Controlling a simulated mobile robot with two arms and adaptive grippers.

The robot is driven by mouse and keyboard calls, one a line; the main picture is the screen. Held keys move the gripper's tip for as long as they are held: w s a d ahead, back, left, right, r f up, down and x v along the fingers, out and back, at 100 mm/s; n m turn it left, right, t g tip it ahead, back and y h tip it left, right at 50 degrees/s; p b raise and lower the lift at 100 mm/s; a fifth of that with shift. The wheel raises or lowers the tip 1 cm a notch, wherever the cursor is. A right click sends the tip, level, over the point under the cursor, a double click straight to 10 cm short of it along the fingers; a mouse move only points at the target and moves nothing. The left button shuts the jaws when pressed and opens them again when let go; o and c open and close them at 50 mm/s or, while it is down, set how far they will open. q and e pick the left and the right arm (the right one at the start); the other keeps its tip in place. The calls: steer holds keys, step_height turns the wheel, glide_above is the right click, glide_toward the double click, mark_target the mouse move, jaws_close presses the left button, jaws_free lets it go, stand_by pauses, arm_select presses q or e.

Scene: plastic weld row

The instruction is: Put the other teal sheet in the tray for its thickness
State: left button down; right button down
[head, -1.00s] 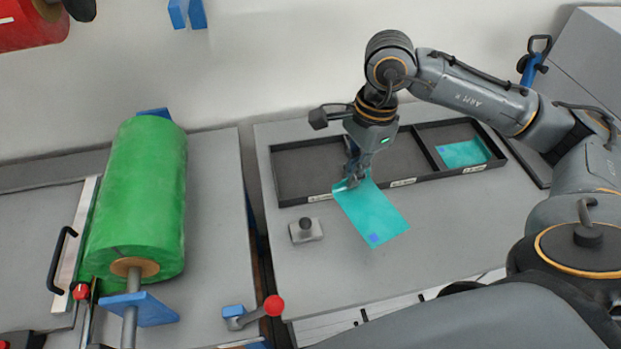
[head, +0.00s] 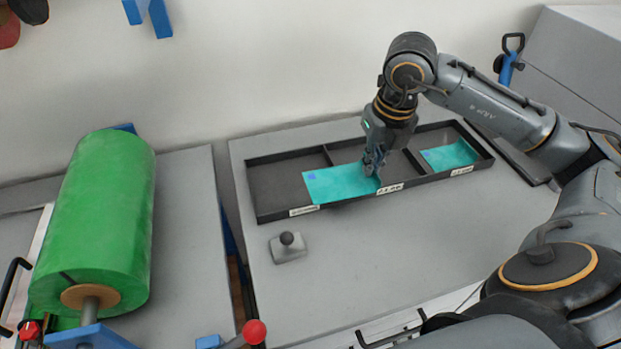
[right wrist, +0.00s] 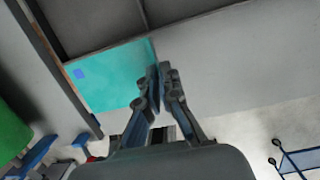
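The held teal sheet (head: 335,184), with a small blue square at its far left corner, is level over the front of the divided tray (head: 265,216). It spans the divider between the left and middle compartments; I cannot tell whether it touches the tray. My right gripper (head: 372,170) is shut on its right end, above the middle compartment. In the right wrist view, the fingers (right wrist: 160,72) pinch the sheet (right wrist: 112,75) near one corner. Another teal sheet (head: 450,155) lies in the right compartment. The left compartment's visible part is empty. My left gripper is out of view.
Labels (head: 390,189) on the tray's front rim are too small to read. A grey block with a black knob (head: 288,246) sits on the bench in front of the tray. The bench front is otherwise clear.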

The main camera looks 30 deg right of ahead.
steer(key=w+a+f, duration=0.1)
steer(key=w+f, duration=0.1)
steer(key=w, duration=0.1)
steer(key=w+a+f+p, duration=0.1)
steer(key=w+f, duration=0.2)
steer(key=w, duration=0.1)
steer(key=w+a+f+p, duration=0.1)
steer(key=w+f, duration=0.1)
steer(key=w, duration=0.1)
steer(key=shift+w+f, duration=0.35)
steer(key=shift+w+a+f, duration=0.1)
steer(key=shift+w+f, duration=0.2)
steer(key=shift+f, duration=0.15)
steer(key=f+p, duration=0.1)
steer(key=f, duration=0.2)
steer(key=shift+w+f, duration=0.1)
steer(key=shift+w, duration=0.1)
steer(key=shift+f, duration=0.2)
steer(key=shift+f, duration=0.1)
